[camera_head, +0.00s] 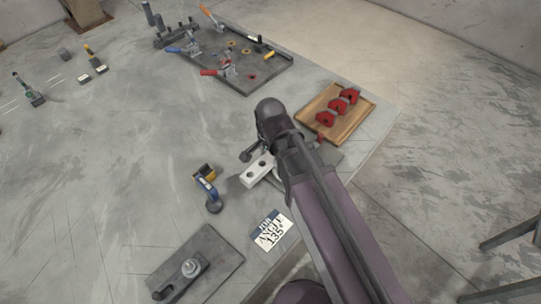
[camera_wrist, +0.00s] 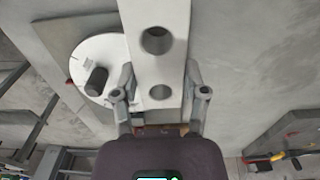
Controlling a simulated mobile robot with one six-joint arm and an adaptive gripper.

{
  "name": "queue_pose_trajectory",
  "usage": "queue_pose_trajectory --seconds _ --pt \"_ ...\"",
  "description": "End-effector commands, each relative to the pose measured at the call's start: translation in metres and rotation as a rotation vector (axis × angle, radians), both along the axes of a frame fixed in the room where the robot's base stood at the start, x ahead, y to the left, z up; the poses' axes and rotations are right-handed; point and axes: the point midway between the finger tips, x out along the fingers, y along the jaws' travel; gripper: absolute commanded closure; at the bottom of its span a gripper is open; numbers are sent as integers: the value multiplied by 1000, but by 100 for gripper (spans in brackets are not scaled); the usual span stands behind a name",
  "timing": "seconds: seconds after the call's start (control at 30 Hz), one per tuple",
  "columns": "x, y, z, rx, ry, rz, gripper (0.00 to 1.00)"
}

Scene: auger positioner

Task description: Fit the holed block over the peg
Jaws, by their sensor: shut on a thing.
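A white holed block (camera_head: 257,170) is held by my gripper (camera_wrist: 158,92). The wrist view shows the block (camera_wrist: 158,68) between my two fingers, with two round holes in its face. A short dark peg (camera_wrist: 96,80) stands on a white disc (camera_wrist: 92,50) to the left of the block in the wrist view. The disc lies on a grey plate (camera_wrist: 60,28). The block overlaps the disc's right edge in that view and is not around the peg. I cannot tell the height gap. In the head view my arm hides the peg and most of the disc.
A wooden tray (camera_head: 355,122) with red parts is behind my gripper. A blue-handled tool (camera_head: 210,193), a yellow-and-black item (camera_head: 203,171) and an angle card (camera_head: 271,231) lie nearby. A dark plate with a knob (camera_head: 190,268) is at front left. A clamp board (camera_head: 235,83) is at the back.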

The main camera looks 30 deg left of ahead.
Motion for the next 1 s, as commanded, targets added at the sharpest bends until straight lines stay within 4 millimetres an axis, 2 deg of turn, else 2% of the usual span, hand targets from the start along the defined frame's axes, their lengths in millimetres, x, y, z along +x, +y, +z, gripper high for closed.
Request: queue_pose_trajectory --seconds 0.37,1.0 --pt "0 0 23 0 1 0 100" --pt "0 0 96 0 1 0 100"
